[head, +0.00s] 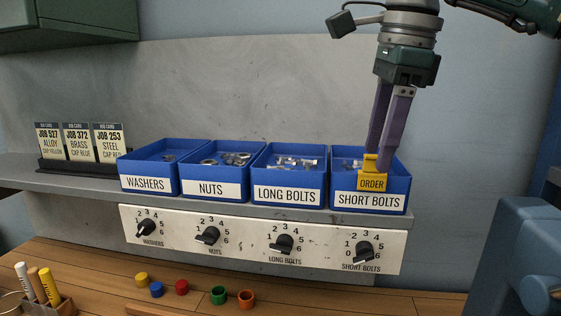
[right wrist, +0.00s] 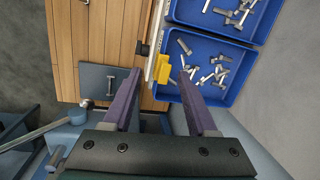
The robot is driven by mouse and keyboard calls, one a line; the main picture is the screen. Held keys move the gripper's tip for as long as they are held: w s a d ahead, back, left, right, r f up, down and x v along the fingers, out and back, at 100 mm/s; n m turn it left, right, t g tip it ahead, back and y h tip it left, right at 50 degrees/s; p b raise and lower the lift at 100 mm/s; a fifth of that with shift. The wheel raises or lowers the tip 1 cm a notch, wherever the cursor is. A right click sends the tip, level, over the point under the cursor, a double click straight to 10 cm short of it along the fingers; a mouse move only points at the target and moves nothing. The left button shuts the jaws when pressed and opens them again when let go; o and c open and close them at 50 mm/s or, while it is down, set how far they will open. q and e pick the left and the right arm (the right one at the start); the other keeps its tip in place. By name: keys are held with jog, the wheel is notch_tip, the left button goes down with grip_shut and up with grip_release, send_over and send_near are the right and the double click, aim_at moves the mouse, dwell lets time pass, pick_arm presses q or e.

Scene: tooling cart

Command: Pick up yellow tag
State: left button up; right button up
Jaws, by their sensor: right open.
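The yellow tag (head: 371,180), marked ORDER, hangs over the front wall of the blue SHORT BOLTS bin (head: 399,188). It also shows in the right wrist view (right wrist: 162,70), at the bin's edge. My right gripper (head: 379,148) points down from above, right over the tag. Its two purple fingers are apart and nothing is held. In the right wrist view the tag lies in the gap between the fingers (right wrist: 160,82); I cannot tell whether they touch it. My left gripper is not in view.
WASHERS (head: 148,184), NUTS (head: 210,189) and LONG BOLTS (head: 288,194) bins stand left on the shelf. A panel of knobs (head: 260,236) is below. Job cards (head: 78,142) stand far left. Coloured caps (head: 182,287) and a marker holder (head: 42,305) are on the bench.

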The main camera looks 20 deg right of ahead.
aim_at(376, 156)
jog(key=shift+w+f+p, duration=0.2)
jog(key=shift+f+p, duration=0.05)
jog(key=shift+f, duration=0.7)
jog(key=shift+w+f+p, duration=0.15)
jog(key=shift+f+p, duration=0.1)
jog(key=shift+f, duration=0.65)
grip_shut()
